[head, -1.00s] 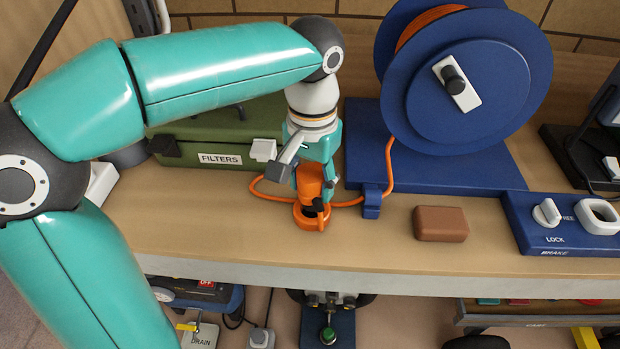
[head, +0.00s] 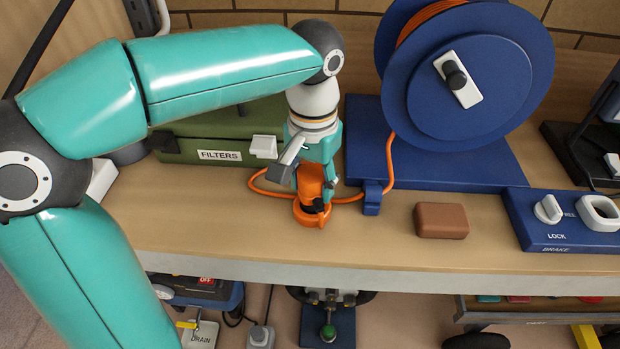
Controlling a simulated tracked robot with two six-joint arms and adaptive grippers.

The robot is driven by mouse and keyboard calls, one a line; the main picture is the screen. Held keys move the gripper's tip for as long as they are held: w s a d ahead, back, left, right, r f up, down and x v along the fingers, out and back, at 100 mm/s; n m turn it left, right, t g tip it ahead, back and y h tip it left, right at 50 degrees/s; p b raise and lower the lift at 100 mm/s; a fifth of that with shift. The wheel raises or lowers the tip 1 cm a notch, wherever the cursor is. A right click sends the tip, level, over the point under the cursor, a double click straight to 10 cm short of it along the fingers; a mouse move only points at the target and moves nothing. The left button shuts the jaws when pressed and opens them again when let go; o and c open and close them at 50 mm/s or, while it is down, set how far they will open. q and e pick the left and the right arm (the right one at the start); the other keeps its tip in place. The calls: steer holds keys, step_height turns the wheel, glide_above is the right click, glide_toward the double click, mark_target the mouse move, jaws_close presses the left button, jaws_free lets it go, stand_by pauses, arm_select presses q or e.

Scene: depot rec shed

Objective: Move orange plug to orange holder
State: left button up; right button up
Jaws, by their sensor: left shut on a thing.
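The orange plug (head: 311,180) stands upright on the wooden bench, with its lower end at the ring-shaped orange holder (head: 309,217). My left gripper (head: 315,190) reaches down from above and is shut on the plug. The gripper's fingers hide part of the plug, and I cannot tell how deep the plug sits in the holder. An orange cable (head: 265,187) runs near the plug and across to the blue reel (head: 440,80). My right gripper is not in view.
A green box labelled FILTERS (head: 215,145) stands behind on the left. A brown block (head: 441,220) lies right of the holder. A blue panel with a LOCK knob (head: 560,232) is at the far right. The bench front between them is clear.

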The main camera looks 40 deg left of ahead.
arm_select(q)
steer(key=shift+f+b, duration=0.6)
steer(key=shift+f, duration=0.3)
steer(key=o, duration=1.2)
steer(key=shift+o, duration=0.2)
steer(key=shift+r, duration=0.15)
step_height(320, 180, up, 10)
steer(key=shift+w+r, duration=0.1)
steer(key=shift+r, duration=0.75)
